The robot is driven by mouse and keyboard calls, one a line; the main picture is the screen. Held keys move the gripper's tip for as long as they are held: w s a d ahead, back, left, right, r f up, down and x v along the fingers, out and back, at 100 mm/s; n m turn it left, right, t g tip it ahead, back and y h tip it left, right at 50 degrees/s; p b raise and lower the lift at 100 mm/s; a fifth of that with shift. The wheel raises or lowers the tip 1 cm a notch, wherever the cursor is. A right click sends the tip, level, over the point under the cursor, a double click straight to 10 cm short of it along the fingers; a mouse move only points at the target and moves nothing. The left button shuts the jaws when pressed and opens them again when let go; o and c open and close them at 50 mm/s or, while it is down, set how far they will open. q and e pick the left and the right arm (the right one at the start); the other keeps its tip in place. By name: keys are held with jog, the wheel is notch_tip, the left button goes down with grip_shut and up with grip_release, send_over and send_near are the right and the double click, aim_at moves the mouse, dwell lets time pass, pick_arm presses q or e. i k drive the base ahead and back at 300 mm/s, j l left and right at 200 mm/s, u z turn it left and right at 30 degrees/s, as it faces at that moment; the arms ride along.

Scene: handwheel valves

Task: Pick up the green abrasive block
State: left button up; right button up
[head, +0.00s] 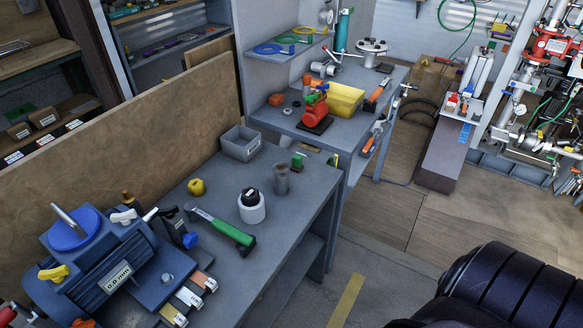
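A small green block (298,160) stands near the back right edge of the near grey workbench (310,205); it looks like the green abrasive block. It is just behind a grey metal cylinder (281,180), which may hide a little of it. A hammer-like tool with a green handle (232,234) lies nearer on the same bench. Neither of my grippers shows in the head view, so nothing is seen touching the block. A dark ribbed part at the lower right seems to be my own arm.
Around the block stand a grey open bin (240,143), a white roll with a black top (251,206) and a yellow object (196,187). A blue motor-like machine (100,255) fills the bench's near left. A farther bench holds a yellow case (343,98). Open floor lies right.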

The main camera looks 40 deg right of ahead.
aim_at(297, 166)
jog(key=l+z, duration=0.1)
jog(key=z, duration=0.35)
jog(key=l+z, duration=0.1)
jog(key=z, duration=0.75)
jog(key=i+l, duration=0.05)
